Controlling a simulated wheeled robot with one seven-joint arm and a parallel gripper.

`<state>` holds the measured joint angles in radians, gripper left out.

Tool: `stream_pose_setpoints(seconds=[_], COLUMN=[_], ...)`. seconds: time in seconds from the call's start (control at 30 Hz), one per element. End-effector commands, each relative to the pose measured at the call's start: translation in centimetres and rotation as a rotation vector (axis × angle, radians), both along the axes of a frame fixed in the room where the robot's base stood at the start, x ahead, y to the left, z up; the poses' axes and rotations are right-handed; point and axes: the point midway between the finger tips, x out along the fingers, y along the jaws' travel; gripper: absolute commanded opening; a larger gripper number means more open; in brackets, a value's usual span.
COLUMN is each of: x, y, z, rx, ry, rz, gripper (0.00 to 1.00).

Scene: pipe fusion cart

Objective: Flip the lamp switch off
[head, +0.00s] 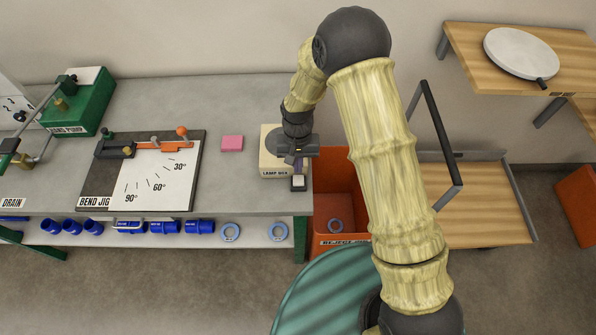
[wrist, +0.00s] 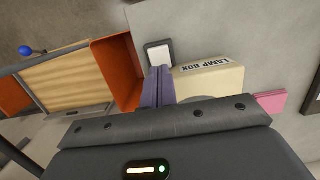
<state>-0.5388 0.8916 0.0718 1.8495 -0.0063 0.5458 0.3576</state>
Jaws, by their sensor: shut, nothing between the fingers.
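The lamp box (head: 271,166) is a cream box at the right end of the grey bench; in the wrist view its label shows on the lamp box (wrist: 222,78). The switch (head: 299,182) is a pale plate in a dark frame beside the box, near the bench edge. It also shows in the wrist view as a switch (wrist: 159,54) just beyond my fingertips. My gripper (head: 298,167) points down over the box's right side, shut and empty. Its purple fingers (wrist: 159,72) end close to the switch; I cannot tell if they touch it. The gripper hides part of the box.
An orange reject bin (head: 340,205) stands right of the bench, with a blue ring inside. A pink block (head: 232,143) and the bend jig (head: 150,170) lie left of the box. A wooden cart with a black handle (head: 440,140) stands at right.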

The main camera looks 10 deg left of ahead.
Motion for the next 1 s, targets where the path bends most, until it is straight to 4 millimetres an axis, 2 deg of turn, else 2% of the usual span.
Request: stream_pose_setpoints(seconds=[0.2,0.4,1.0], x=[-0.5,-0.7,-1.1], y=[-0.2,-0.2,0.2], z=[-2.6,-4.3,-5.0], rx=[-0.002,0.000,0.003], ry=[0.004,0.001,-0.018], rz=[0.000,0.000,0.012], gripper=[0.00,0.00,0.00])
